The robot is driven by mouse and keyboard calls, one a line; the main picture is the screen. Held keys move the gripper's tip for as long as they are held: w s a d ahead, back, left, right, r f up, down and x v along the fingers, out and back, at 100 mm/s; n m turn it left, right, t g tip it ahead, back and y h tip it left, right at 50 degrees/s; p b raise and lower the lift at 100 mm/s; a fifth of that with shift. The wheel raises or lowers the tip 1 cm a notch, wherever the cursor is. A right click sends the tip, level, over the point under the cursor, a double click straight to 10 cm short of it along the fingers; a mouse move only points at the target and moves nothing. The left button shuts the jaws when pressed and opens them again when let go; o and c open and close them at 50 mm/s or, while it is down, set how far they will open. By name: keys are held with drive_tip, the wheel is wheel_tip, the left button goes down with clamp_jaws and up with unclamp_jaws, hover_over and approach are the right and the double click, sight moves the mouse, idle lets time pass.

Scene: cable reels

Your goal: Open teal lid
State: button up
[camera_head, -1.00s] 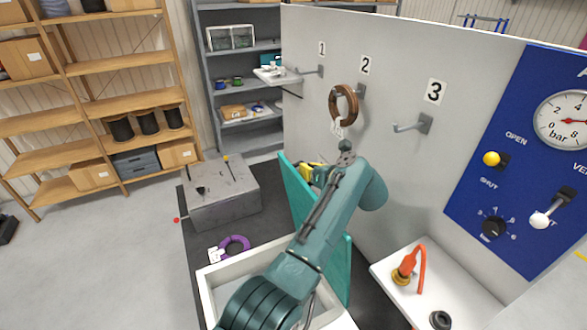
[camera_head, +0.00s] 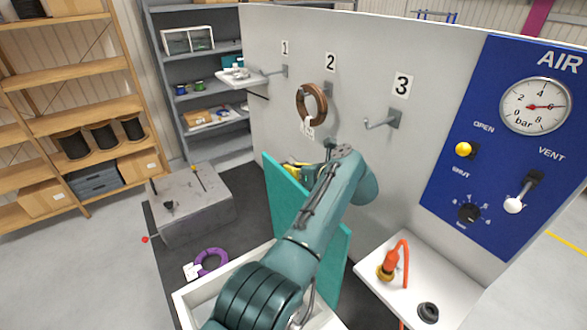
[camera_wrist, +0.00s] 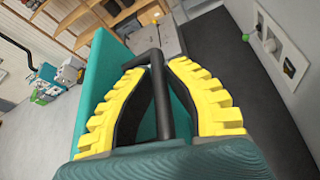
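The teal lid (camera_head: 287,203) stands steeply raised at the right side of the white box (camera_head: 187,304) in the head view. My forearm covers part of the lid and much of the box. My gripper (camera_wrist: 160,65) is on the lid's far side, partly hidden in the head view. In the wrist view its yellow, ribbed fingers close in on both sides of a black bar handle (camera_wrist: 160,100) on the lid, and the tips appear to meet the bar. The lid (camera_wrist: 98,75) fills the space left of and behind the fingers.
A purple ring (camera_head: 212,259) lies on the dark mat beside the box, near a grey block (camera_head: 195,212). A grey panel (camera_head: 380,70) with numbered hooks stands close behind my gripper. A white side table (camera_head: 450,290) with an orange-handled item is at right.

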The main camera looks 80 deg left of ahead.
drive_tip(key=shift+o, duration=0.9)
drive_tip(key=shift+s+f, duration=0.15)
drive_tip(key=shift+f, duration=0.15)
drive_tip(key=shift+r, duration=0.2)
drive_tip(key=shift+w+d+r, duration=0.15)
drive_tip(key=shift+w+d, duration=0.05)
drive_tip(key=shift+w, duration=0.05)
drive_tip(key=v, duration=1.1)
drive_tip(key=shift+d, duration=0.25)
drive_tip(key=shift+r, duration=0.1)
